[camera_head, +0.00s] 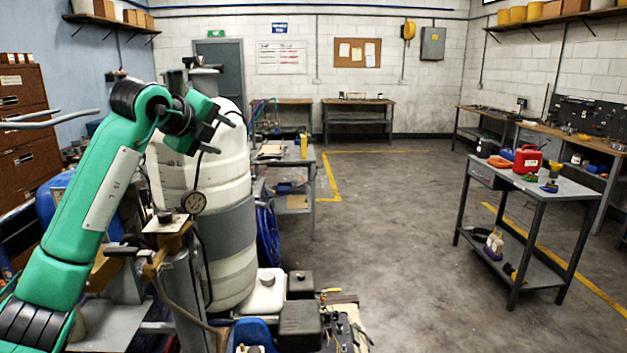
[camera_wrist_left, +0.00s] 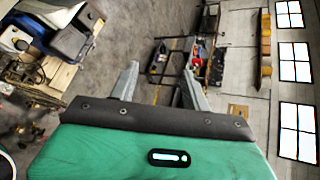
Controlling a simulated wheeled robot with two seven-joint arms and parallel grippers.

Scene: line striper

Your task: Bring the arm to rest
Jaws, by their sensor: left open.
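My left arm comes in from the left in the head view, raised and bent. Its gripper (camera_head: 212,132) is in front of the upper part of a large white tank (camera_head: 228,165). In the left wrist view, the two fingers of the left gripper (camera_wrist_left: 158,85) stand apart with nothing between them. The floor and a distant cart show beyond the fingertips. I cannot tell from the head view whether the gripper touches the tank. My right gripper is in neither view.
The white tank with a pressure gauge (camera_head: 194,202) and hoses stands close by the arm. A metal cart (camera_head: 556,189) with a red can (camera_head: 527,159) stands at the right. Workbenches line the walls. The concrete floor (camera_head: 400,230) in the middle is clear.

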